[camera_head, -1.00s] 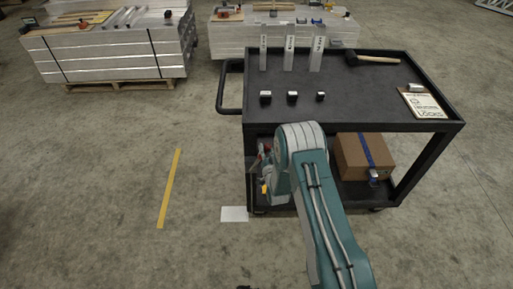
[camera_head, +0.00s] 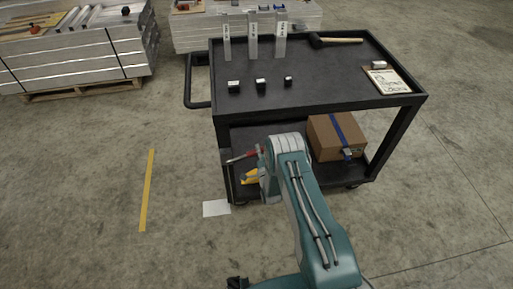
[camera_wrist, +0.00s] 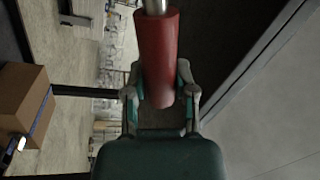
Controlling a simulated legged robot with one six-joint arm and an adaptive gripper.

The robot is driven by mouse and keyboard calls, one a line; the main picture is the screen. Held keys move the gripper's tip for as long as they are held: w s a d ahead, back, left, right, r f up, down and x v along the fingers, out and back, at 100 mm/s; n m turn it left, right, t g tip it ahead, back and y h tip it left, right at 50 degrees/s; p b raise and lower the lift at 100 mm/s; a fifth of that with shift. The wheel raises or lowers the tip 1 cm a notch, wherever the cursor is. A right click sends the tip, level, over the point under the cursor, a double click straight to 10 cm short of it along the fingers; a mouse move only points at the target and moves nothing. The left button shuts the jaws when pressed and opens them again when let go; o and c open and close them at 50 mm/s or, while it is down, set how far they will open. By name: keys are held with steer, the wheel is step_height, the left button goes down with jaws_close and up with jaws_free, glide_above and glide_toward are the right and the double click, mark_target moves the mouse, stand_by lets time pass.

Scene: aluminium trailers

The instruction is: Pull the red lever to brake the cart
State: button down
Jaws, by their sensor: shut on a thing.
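The black cart (camera_head: 310,88) stands in front of me, with a flat top and a lower shelf. The red lever (camera_head: 243,157) shows at the cart's near left side, beside my gripper (camera_head: 262,163). In the wrist view, the lever's red cylindrical grip (camera_wrist: 157,50) on a silver rod lies between the two fingers of my gripper (camera_wrist: 158,82), which is shut on it. My arm hides part of the lever and of the lower shelf in the head view.
A cardboard box (camera_head: 322,143) with a blue strap sits on the lower shelf. Small blocks, upright metal pieces, a mallet (camera_head: 335,41) and a clipboard (camera_head: 388,80) are on top. A pallet stack (camera_head: 80,60) stands back left.

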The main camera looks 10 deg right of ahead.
steer(key=shift+d+f+m, duration=0.2)
steer(key=shift+f+m, duration=0.05)
steer(key=shift+m, duration=0.15)
steer(key=shift+f, duration=0.15)
steer(key=shift+c, duration=2)
jaws_free()
steer(key=shift+d, duration=0.1)
steer(key=shift+s, duration=0.15)
steer(key=s+f, duration=0.2)
steer(key=s, duration=0.9)
steer(key=shift+s+d+f, duration=0.15)
steer(key=shift+s+d, duration=0.05)
steer(key=shift+d, duration=0.15)
